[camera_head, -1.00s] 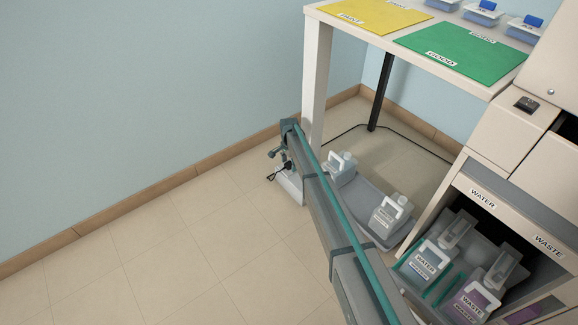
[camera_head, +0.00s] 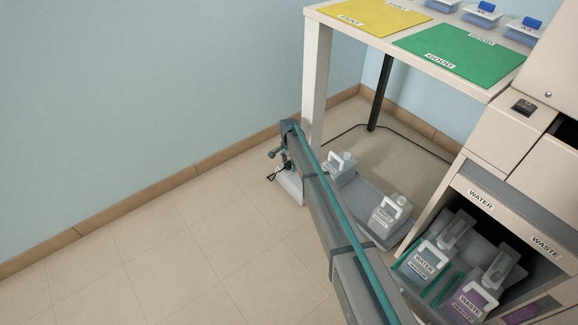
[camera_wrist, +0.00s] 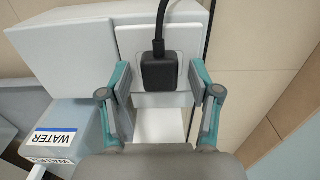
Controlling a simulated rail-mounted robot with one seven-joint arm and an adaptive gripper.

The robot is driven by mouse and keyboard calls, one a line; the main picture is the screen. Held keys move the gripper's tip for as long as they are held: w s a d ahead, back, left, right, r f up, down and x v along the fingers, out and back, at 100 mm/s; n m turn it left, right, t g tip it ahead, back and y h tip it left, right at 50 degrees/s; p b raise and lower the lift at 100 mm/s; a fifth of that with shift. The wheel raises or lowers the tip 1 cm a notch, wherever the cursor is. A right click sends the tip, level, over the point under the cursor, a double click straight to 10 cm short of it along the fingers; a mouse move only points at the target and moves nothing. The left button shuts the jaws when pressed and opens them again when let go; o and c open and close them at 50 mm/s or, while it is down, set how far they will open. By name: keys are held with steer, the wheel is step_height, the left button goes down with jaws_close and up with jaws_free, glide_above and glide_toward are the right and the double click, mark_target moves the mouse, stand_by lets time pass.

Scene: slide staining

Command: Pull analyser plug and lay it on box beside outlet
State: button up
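The black plug (camera_wrist: 160,72) is in the middle of the wrist view, against a pale grey plate (camera_wrist: 186,45), with its black cable (camera_wrist: 160,22) running up out of the picture. My gripper (camera_wrist: 160,82) is open, with one teal-and-grey finger on each side of the plug and a small gap showing at each side. Whether the plug is fully seated cannot be told. A white box surface (camera_wrist: 160,127) shows below the plug between the fingers. In the head view my gripper (camera_head: 279,160) is low beside the table leg, over a small white box (camera_head: 290,187) on the floor.
A grey tray (camera_head: 366,205) with white-handled bottles (camera_head: 390,214) lies right of my arm. The table leg (camera_head: 316,85) stands close behind the gripper. The analyser cabinet (camera_head: 510,135) is at right. Open tiled floor (camera_head: 180,260) lies left.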

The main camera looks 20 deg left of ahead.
mark_target(289, 163)
jaws_close()
steer(key=shift+r, duration=0.1)
steer(key=shift+r+p, duration=1.9)
steer(key=shift+r, duration=1)
